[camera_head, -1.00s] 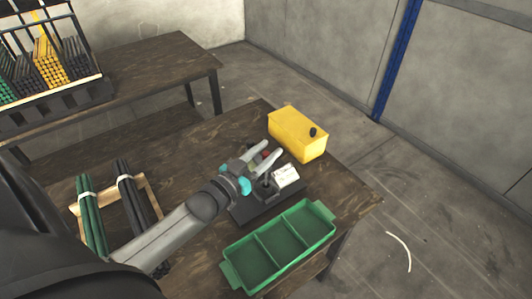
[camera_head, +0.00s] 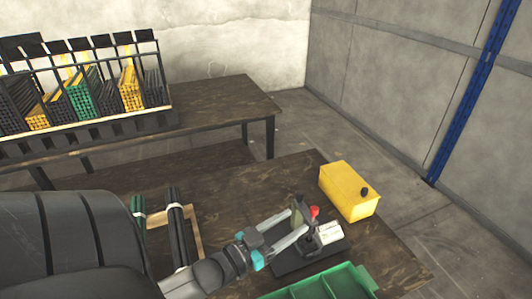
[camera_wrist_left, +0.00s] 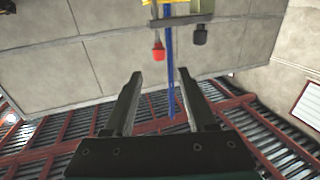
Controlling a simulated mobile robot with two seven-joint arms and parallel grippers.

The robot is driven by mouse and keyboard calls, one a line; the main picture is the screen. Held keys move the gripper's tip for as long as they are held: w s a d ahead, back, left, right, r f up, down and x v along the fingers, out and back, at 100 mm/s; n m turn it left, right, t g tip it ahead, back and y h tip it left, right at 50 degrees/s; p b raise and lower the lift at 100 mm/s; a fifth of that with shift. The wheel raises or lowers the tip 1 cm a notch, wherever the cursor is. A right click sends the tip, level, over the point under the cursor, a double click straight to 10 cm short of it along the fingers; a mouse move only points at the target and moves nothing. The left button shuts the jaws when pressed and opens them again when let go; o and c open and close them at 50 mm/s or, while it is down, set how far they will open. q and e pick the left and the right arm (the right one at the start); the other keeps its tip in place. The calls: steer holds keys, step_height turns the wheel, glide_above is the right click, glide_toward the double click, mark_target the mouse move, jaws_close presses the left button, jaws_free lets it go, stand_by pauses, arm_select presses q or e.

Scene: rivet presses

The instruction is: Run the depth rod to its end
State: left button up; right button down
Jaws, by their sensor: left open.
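The rivet press stands on the near table, with a dark base (camera_head: 292,262), an upright grey-green body (camera_head: 297,209), a red knob (camera_head: 314,211) and a white label plate (camera_head: 330,232). My left gripper (camera_head: 301,228) is open beside the press, its fingers pointing at it. In the left wrist view, the open fingers (camera_wrist_left: 160,78) have nothing between them. A red knob (camera_wrist_left: 158,52) and a black knob (camera_wrist_left: 200,36) show beyond the fingertips, apart from them. I cannot tell which part is the depth rod. My right gripper is not in view.
A green divided tray (camera_head: 362,276) lies in front. Bundles of dark rods (camera_head: 177,230) lie on a wooden rack at left. A back table (camera_head: 215,98) holds a rod rack.

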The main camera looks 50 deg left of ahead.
arm_select(q)
steer(key=s, duration=0.6)
steer(key=shift+s+a, duration=0.4)
steer(key=shift+a, duration=0.05)
